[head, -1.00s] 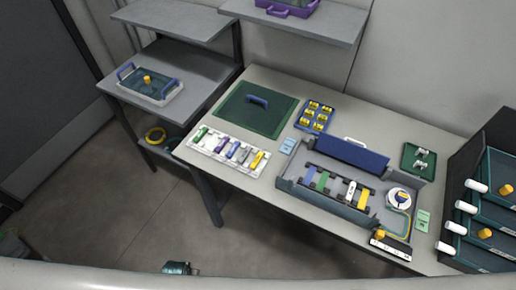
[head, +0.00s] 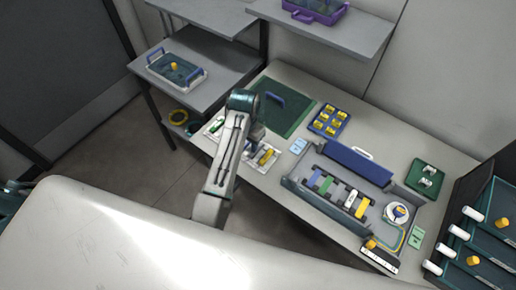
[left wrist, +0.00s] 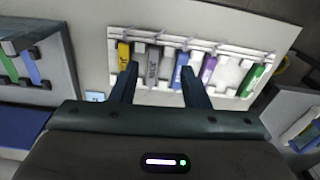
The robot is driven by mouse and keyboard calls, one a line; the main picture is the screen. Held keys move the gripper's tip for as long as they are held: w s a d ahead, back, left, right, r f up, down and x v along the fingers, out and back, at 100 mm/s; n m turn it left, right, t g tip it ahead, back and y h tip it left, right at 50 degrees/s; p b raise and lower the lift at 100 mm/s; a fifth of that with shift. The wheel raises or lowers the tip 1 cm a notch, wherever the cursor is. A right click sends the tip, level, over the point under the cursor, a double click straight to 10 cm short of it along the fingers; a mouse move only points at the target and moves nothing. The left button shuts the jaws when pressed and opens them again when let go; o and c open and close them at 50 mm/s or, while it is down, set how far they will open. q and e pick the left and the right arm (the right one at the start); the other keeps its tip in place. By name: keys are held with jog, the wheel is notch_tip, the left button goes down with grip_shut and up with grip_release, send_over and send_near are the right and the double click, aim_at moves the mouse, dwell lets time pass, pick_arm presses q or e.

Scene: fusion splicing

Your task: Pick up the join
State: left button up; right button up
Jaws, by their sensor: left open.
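A white rack (left wrist: 232,62) holds a row of coloured pieces: yellow (left wrist: 124,56), grey (left wrist: 153,63), blue (left wrist: 181,68), purple (left wrist: 208,69) and green (left wrist: 252,80). In the head view my left arm covers the middle of the rack; its green end (head: 216,127) and yellow end (head: 265,157) show. My left gripper (left wrist: 159,82) is open and empty over the rack, fingers apart, tips near the yellow and blue pieces with the grey one between. I cannot tell which piece is the join. My right gripper is not in view.
A grey open case (head: 292,188) with more coloured strips stands right of the rack. Beyond are a green mat (head: 290,112), a blue tray of yellow parts (head: 329,120), a green tray (head: 425,178) and a dark drawer rack (head: 492,228). A side shelf holds a tray (head: 176,70).

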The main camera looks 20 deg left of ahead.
pick_arm(q)
notch_tip(320, 180, up, 3)
jog(key=w+d, duration=0.2)
jog(key=w, duration=0.1)
jog(key=shift+m, duration=0.3)
jog(key=f, duration=0.1)
jog(key=f+p, duration=0.1)
jog(key=f, duration=0.3)
jog(key=shift+s+f+p, duration=0.25)
jog(key=shift+p, duration=0.1)
jog(key=f+p, duration=0.1)
jog(key=f, duration=0.1)
jog(key=f+p, duration=0.1)
jog(key=shift+a+f, duration=0.2)
jog(key=shift+f, duration=0.95)
jog(key=c, duration=0.8)
grip_shut()
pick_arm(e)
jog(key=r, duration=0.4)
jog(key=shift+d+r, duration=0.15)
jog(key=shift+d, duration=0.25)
